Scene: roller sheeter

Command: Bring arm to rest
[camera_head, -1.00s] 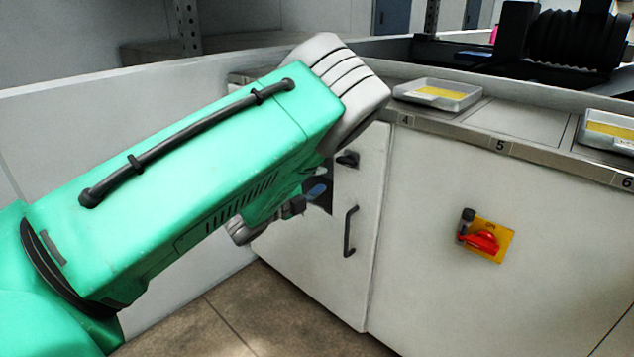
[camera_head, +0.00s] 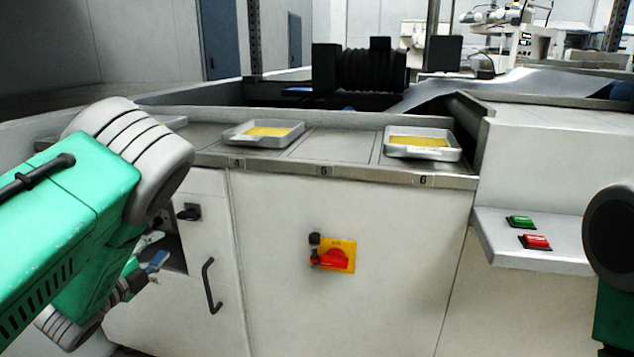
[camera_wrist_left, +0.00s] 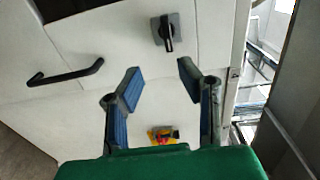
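My left arm, green with grey joints, comes in from the left in the head view. My left gripper (camera_head: 152,262) is partly hidden behind that arm, close in front of the white cabinet (camera_head: 205,245) and below its black knob (camera_head: 187,212). In the left wrist view the two blue-padded fingers of my left gripper (camera_wrist_left: 158,82) stand wide apart with nothing between them. The black knob (camera_wrist_left: 167,32) shows beyond the fingertips. At the right edge of the head view a dark round joint and green link of my right arm show; its gripper is out of frame.
A black door handle (camera_head: 210,285) sticks out of the cabinet. A red switch on a yellow plate (camera_head: 335,258) is on the front panel. A shelf (camera_head: 530,258) with green and red buttons juts out at right.

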